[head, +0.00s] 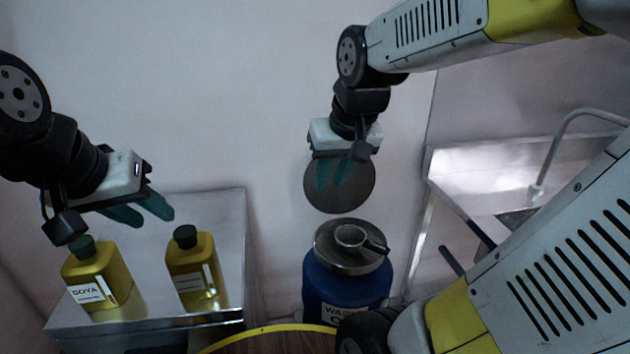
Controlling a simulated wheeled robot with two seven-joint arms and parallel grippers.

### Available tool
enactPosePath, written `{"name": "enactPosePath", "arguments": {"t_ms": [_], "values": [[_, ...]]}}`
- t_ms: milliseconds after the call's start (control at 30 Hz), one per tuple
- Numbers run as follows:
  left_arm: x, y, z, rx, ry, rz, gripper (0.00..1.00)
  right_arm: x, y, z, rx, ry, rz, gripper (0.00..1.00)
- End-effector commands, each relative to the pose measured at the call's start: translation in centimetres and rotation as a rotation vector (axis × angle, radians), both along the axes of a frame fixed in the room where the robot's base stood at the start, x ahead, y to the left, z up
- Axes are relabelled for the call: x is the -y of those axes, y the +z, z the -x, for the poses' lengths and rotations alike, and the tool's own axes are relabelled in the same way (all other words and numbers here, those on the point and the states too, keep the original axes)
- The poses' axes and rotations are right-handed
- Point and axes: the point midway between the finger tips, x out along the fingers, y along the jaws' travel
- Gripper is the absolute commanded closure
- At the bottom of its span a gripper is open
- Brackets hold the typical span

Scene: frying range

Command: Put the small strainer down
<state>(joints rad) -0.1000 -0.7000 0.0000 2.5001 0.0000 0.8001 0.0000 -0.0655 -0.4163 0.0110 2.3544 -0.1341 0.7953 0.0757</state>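The small strainer (341,200) appears as a grey round disc, face toward me, in mid-air in front of the pale wall. My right gripper (334,178) is at it, with its teal fingers showing dimly across the upper part of the disc. The strainer hangs from this gripper, though the exact grip point and any handle are hidden. Just below is a blue waste-oil drum (345,297) with a metal top (338,262). My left gripper (142,212) is empty, its fingers apart, above the bottles at left.
Two yellow sauce bottles, one at left (97,275) and one beside it (195,270), stand on a metal table (225,225). A small metal cup-like piece (350,237) lies on the drum top. A sink with a tap (538,180) is at right. A yellow-rimmed round wooden surface (275,343) shows at the bottom.

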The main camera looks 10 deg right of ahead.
Motion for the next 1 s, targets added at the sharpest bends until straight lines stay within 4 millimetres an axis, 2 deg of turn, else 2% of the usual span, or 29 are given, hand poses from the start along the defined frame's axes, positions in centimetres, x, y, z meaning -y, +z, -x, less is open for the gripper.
{"name": "enactPosePath", "arguments": {"t_ms": [33,100,200,300,1000], "values": [[0.0,0.0,0.0,0.0,0.0,0.0,0.64,-0.5,0.7,1.7,0.036,0.005,-0.025,0.76],[0.0,0.0,0.0,0.0,0.0,0.0,0.64,-1.1,1.1,3.5,0.069,0.014,-0.055,0.76],[0.0,0.0,0.0,0.0,0.0,0.0,0.64,-1.7,1.4,5.3,0.103,0.025,-0.086,0.76],[0.0,0.0,0.0,0.0,0.0,0.0,0.64,-2.1,1.5,6.2,0.123,0.03,-0.104,0.76],[0.0,0.0,0.0,0.0,0.0,0.0,0.64,-2.2,1.5,6.5,0.127,0.033,-0.109,0.76]]}}
